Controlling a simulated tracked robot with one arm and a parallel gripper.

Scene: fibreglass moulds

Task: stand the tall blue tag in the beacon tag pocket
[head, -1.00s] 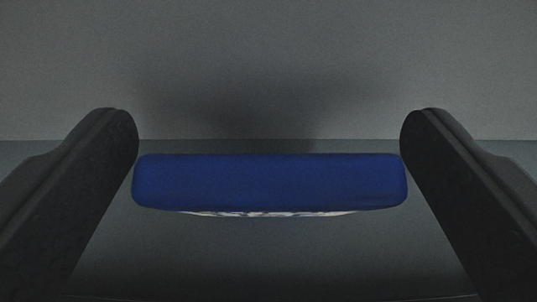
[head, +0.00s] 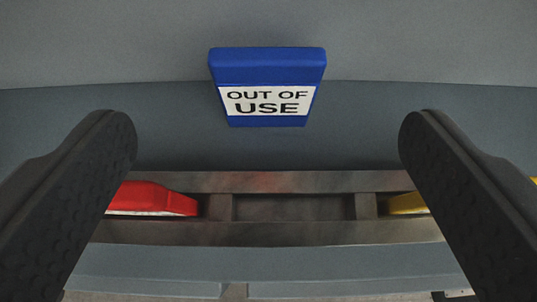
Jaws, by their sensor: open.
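The tall blue tag (head: 267,63) is at the upper middle of the head view. Its top face is blue, and a white label on its front reads "OUT OF USE". It seems upright, tapering downward from the camera; what its foot rests on or in is not clear. My gripper (head: 267,128) is open and empty, its dark fingers wide apart to left and right. The tag lies beyond the fingertips, clear of both. A grey-brown rack (head: 290,181) crosses the view below the tag, with an empty pocket (head: 290,207) in its middle. No marking names the beacon pocket.
A red tag (head: 155,198) sits in the rack's left part, partly behind the left finger. A yellow piece (head: 408,203) shows at the right, mostly hidden by the right finger. A plain grey surface (head: 420,40) lies behind the blue tag.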

